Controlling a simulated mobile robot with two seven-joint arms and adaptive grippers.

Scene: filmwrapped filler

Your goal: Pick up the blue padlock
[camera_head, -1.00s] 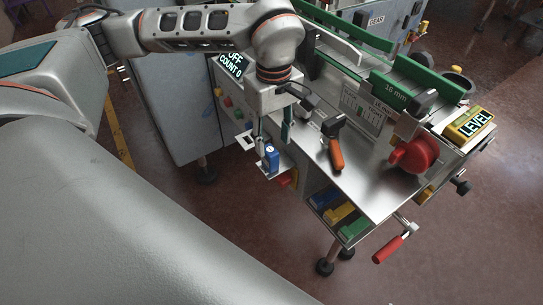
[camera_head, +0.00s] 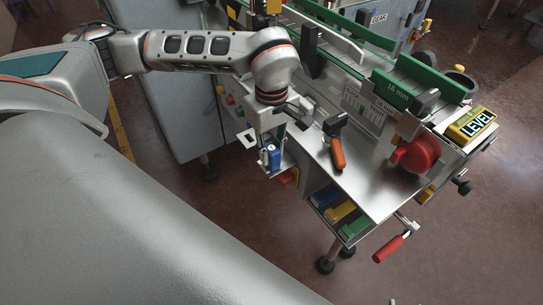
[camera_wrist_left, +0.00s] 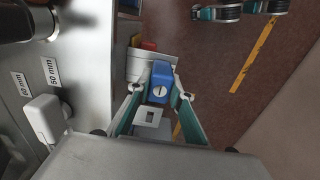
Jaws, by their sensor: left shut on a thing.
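The blue padlock (camera_head: 272,154) is at the small metal bracket (camera_head: 271,170) on the machine's left side, below the worktop. In the left wrist view the padlock (camera_wrist_left: 159,82) sits between the teal-sided fingers of my left gripper (camera_wrist_left: 160,95). The fingers are shut on it. In the head view my left gripper (camera_head: 270,146) points down at the padlock and hides part of it. A light plate with a square hole (camera_wrist_left: 150,117) shows near the padlock in the wrist view. I cannot tell whether the padlock is clear of the bracket. My right gripper is not in view.
The metal worktop (camera_head: 375,185) is right of the gripper, with an orange-handled lever (camera_head: 337,153) close by. A grey cabinet (camera_head: 172,105) stands behind.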

